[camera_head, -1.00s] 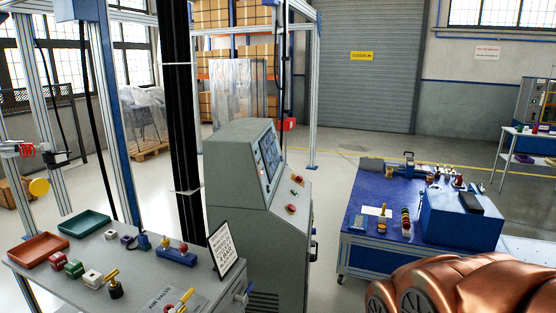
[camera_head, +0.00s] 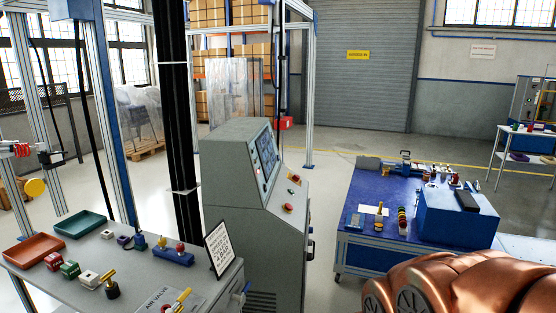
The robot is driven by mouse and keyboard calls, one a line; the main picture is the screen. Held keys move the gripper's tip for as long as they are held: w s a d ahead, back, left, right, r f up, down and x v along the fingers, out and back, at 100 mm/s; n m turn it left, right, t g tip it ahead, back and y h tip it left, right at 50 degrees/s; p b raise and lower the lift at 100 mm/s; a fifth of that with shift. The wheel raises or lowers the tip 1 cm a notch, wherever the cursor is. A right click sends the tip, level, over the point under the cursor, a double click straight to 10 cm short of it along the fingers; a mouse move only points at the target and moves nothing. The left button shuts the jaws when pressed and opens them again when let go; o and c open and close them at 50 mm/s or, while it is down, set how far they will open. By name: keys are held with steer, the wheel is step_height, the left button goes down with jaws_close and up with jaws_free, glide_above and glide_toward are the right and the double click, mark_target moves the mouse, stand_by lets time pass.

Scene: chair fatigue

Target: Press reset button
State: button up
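A grey control console (camera_head: 238,180) stands in the middle, with a tilted screen (camera_head: 266,158) on its upper face. Its sloping panel carries a red round button (camera_head: 288,208) and a smaller control (camera_head: 294,179) behind it. Labels on the console are too small to read, so I cannot tell which control is the reset button. My gripper is not in view. A copper-coloured rounded part, seemingly of my own arm, fills the lower right corner, well to the right of the console.
A grey workbench (camera_head: 130,290) at the lower left holds a red tray (camera_head: 34,249), a green tray (camera_head: 80,223), small fittings and a framed sign (camera_head: 218,248). A blue cart (camera_head: 352,252) with a blue box (camera_head: 458,222) stands at right. Open floor lies behind the cart.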

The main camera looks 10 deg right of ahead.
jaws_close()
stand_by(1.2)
